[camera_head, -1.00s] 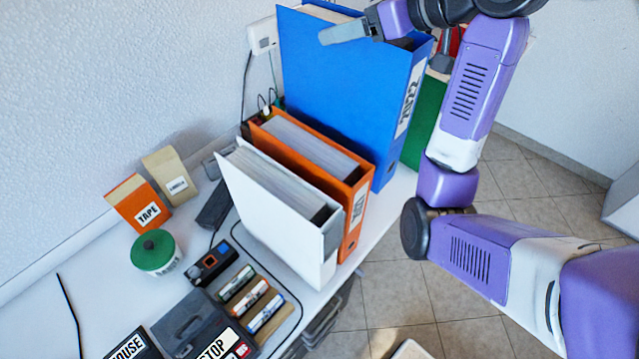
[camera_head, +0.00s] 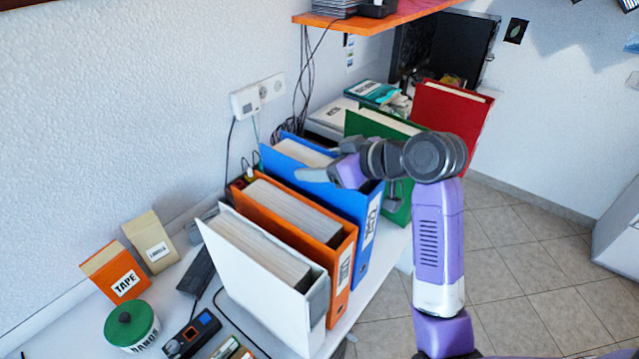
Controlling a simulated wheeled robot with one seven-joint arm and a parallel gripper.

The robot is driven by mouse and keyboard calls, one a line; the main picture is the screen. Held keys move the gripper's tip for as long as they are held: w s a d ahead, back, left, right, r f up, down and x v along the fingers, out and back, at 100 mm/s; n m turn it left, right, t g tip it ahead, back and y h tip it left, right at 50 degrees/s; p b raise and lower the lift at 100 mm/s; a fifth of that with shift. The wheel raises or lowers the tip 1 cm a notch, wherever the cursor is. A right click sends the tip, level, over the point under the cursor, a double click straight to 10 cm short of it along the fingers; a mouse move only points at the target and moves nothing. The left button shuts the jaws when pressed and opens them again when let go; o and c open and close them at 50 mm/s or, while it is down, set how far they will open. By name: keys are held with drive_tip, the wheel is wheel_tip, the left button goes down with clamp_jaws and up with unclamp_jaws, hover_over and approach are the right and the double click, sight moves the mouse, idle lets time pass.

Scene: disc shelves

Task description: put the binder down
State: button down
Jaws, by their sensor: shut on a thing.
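The blue binder (camera_head: 367,205) is upright in the row, between the orange binder (camera_head: 300,232) and the green binder (camera_head: 400,205). Its labelled spine faces the front edge of the white table (camera_head: 345,328). Its top is about level with its neighbours, and its lower front corner looks down at the table top, though the contact underneath is hidden. My gripper (camera_head: 332,172) is at its top edge, shut on it. One pale finger shows on the orange binder's side; the other finger is mostly hidden.
A white binder (camera_head: 262,270) stands left of the orange one, and a red binder (camera_head: 450,125) stands behind the green one. A tape box (camera_head: 115,272), a labels box (camera_head: 152,242) and a green-lidded tin (camera_head: 132,325) are at the left. An orange shelf (camera_head: 375,18) hangs above.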

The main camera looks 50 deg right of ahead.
sight(371, 183)
drive_tip(key=shift+f, duration=2.55)
drive_tip(key=c, duration=0.6)
unclamp_jaws()
drive_tip(key=shift+f, duration=0.15)
drive_tip(key=v, duration=1.1)
drive_tip(key=shift+s+r, duration=0.4)
drive_tip(key=shift+s, duration=0.05)
